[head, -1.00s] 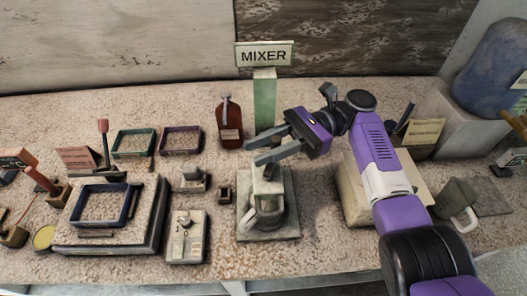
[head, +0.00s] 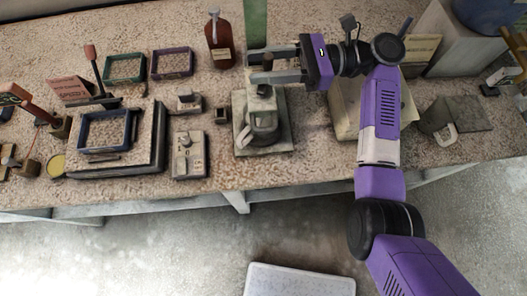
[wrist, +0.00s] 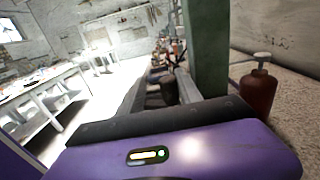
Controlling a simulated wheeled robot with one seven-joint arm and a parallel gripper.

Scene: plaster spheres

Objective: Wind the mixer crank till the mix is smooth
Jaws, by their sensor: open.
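In the wrist view the dark knob (wrist: 168,88) shows between the fingers, with no clear contact. The crank arm is mostly hidden by the fingers. The mix inside the vessel cannot be seen.
A green post (head: 255,24) rises behind the mixer, close to my fingers in the wrist view. A red-brown bottle (head: 219,42) stands left of it. Framed trays (head: 125,66) and a switch box (head: 188,155) lie left. A grey mug (head: 440,120) stands right.

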